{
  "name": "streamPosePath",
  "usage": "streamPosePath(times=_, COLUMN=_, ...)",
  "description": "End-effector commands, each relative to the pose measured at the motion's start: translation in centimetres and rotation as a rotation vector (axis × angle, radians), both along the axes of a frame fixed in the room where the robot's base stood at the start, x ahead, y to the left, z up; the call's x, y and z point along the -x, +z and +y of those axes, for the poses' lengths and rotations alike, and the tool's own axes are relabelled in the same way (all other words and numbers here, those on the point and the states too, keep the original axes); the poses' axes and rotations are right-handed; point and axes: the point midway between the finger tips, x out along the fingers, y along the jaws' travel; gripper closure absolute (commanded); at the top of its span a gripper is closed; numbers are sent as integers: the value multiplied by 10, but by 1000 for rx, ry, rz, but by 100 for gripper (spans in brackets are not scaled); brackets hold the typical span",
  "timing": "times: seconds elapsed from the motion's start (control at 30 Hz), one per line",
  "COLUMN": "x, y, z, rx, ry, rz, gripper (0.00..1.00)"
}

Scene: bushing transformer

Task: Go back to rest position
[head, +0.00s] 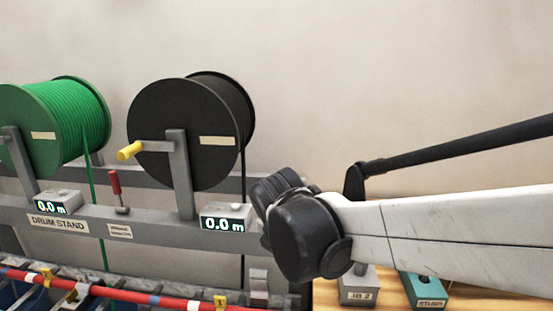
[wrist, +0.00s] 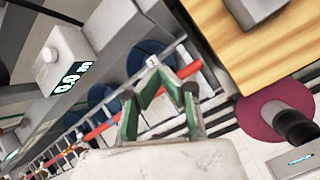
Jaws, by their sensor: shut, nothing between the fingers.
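My gripper (wrist: 160,80) shows in the wrist view. Its green-faced fingers are drawn together with nothing between them. It hangs in the air, and a red cable (wrist: 100,131) passes behind the fingers in the picture. In the head view my arm reaches in from the right edge, and its dark joint stands in front of the drum stand's right end. The gripper itself cannot be made out there.
The drum stand (head: 140,230) carries a green cable drum (head: 75,115) and a black one (head: 180,130). Its displays read 0.0 m. A wooden table (head: 390,290) at lower right holds a grey block (head: 358,287) and a teal block (head: 425,290). A round maroon seat (wrist: 262,112) stands below.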

Motion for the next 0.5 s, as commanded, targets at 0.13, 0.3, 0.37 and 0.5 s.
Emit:
streamPosePath(times=0.13, x=26, y=12, z=-48, rx=-218, ry=-343, rz=-12, gripper=100)
streamPosePath(times=0.3, x=58, y=19, z=-91, rx=-469, ry=-731, rz=-29, gripper=100)
streamPosePath(times=0.37, x=70, y=20, z=-105, rx=-558, ry=-869, rz=-34, gripper=100)
streamPosePath(times=0.5, x=98, y=20, z=-134, rx=-769, ry=-1190, rz=-48, gripper=100)
